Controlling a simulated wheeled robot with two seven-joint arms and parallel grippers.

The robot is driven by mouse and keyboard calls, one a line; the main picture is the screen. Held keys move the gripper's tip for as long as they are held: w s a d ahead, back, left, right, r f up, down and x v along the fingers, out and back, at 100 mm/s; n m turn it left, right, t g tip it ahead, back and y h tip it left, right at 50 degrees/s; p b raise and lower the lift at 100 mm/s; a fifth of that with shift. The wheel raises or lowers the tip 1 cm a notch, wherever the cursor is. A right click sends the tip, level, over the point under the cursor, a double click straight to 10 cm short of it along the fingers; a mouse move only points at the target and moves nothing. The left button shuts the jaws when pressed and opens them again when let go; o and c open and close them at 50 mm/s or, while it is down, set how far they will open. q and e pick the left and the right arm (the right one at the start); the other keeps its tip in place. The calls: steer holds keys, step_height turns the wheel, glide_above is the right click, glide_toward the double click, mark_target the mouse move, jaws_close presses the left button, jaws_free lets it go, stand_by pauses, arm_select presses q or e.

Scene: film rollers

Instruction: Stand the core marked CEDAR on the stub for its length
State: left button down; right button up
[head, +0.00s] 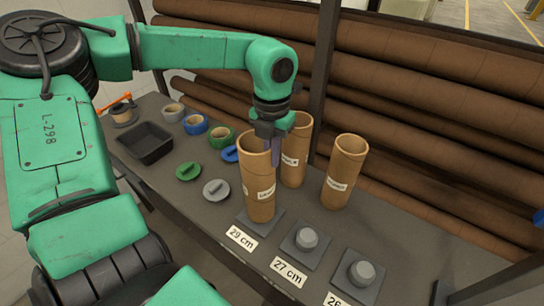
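Three brown cardboard cores stand upright on the grey table. The front core (258,196) stands over the square base at the 29 cm card (242,238); any stub there is hidden. A second core (296,165) is behind it, and a third core (343,172) is to the right. Each has a white label too small to read surely. My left gripper (272,148) points down at the front core's top rim; its fingers are partly hidden, so whether it grips the rim is unclear. Stubs at the 27 cm card (306,238) and the rightmost card (361,272) are bare. My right gripper is out of view.
A black tray (146,144), tape rolls (195,124), a green disc (189,171), a grey disc (215,190) and a blue disc (229,154) lie on the left part. Large brown film rolls (420,80) are racked behind, with a dark post (325,70) in front.

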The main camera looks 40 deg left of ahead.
arm_select(q)
step_height(320, 180, down, 2)
steer(key=shift+w+f, duration=0.1)
steer(key=c, duration=1.1)
jaws_free()
steer(key=shift+o, duration=0.2)
steer(key=shift+r, duration=0.25)
step_height(320, 180, up, 12)
steer(key=shift+f+b, duration=0.2)
steer(key=shift+b, duration=0.85)
steer(key=shift+r, duration=0.25)
